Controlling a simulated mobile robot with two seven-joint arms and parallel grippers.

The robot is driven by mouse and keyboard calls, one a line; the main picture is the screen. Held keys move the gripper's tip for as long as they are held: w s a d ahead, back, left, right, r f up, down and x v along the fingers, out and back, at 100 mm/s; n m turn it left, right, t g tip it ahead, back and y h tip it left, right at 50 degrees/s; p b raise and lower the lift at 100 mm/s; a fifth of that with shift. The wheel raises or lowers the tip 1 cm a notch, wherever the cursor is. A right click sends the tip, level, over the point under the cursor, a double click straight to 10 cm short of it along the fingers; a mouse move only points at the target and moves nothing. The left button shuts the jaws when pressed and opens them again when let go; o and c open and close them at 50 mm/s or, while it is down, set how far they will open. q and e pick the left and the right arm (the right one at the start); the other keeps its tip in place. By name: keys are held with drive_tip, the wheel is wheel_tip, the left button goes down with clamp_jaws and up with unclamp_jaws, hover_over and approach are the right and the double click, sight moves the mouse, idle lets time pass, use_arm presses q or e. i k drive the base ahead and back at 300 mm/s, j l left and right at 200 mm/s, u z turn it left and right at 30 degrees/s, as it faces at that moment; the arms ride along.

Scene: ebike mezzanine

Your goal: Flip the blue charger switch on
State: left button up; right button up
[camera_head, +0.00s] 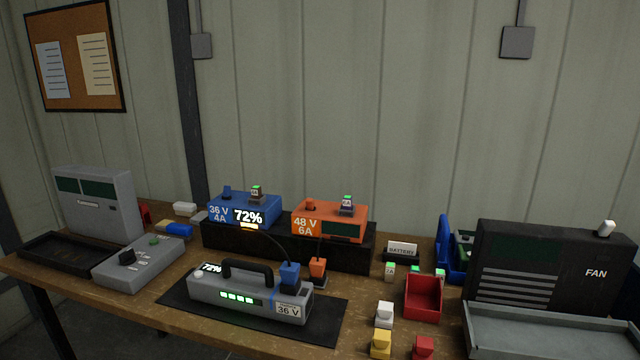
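The blue charger (225,213), marked 36 V 4A, stands on a black riser at the back middle of the table. A cable runs toward the blue plug (290,272) at the grey 36 V battery (235,293), whose display also reads 72%. Neither gripper is in view.
The orange charger (312,222) is right of the blue one, its display dark. An orange plug (318,267) stands behind the battery. A grey switch box (140,262), a red bin (423,297), small coloured blocks and a black fan unit (550,265) occupy the wooden table.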

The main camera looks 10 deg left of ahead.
sight(227, 189)
drive_tip(key=i+j, duration=0.8)
drive_tip(key=i, duration=0.15)
